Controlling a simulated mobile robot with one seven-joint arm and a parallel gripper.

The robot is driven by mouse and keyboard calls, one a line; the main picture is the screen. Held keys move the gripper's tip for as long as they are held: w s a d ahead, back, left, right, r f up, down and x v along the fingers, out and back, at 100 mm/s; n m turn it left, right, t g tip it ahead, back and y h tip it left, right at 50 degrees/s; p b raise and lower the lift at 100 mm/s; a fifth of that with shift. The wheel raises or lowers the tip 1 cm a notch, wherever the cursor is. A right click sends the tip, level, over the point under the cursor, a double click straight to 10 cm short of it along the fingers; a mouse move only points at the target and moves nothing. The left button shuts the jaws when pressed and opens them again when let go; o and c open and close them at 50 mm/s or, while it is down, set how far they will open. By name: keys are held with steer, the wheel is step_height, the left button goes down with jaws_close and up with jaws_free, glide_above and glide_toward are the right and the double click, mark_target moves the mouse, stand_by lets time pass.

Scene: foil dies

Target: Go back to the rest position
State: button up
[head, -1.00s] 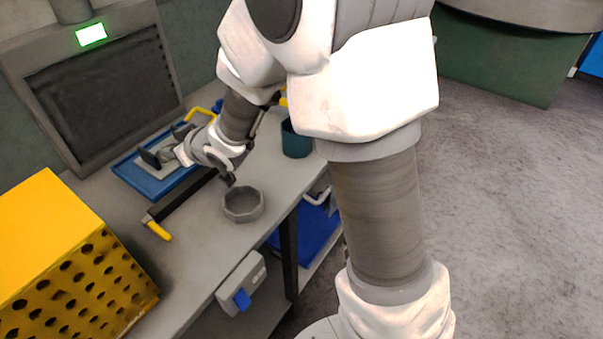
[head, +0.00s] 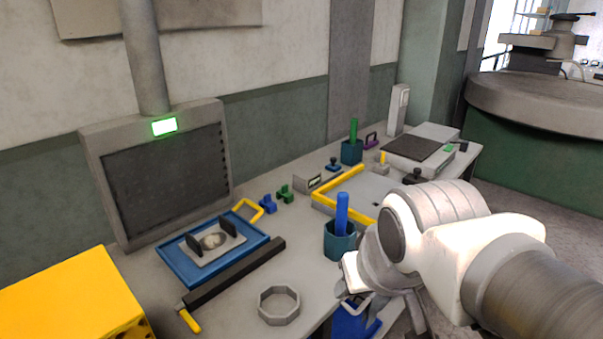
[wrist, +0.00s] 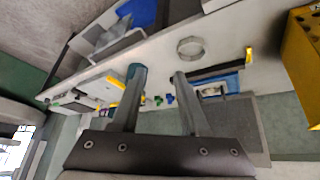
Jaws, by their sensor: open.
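My gripper (wrist: 158,76) shows in the wrist view with its two fingers apart and nothing held between them. In the head view my arm reaches in from the lower right, and its wrist hangs off the front edge of the bench (head: 235,318). The fingers cannot be made out clearly there. The wrist view looks at the bench from a distance and appears upside down.
A grey octagonal ring (head: 279,305), a blue tray (head: 178,265) with a plate, and a black bar (head: 235,273) lie on the bench. A teal cup (head: 340,243) holding a blue-handled tool stands close to my arm. A yellow perforated box (head: 70,300) is at left.

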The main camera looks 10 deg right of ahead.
steer(key=s, duration=0.2)
steer(key=shift+s+f+g, duration=0.1)
steer(key=shift+s+g, duration=0.2)
step_height(320, 180, up, 7)
steer(key=p, duration=0.6)
steer(key=shift+f+p, duration=0.15)
steer(key=shift+p, duration=0.15)
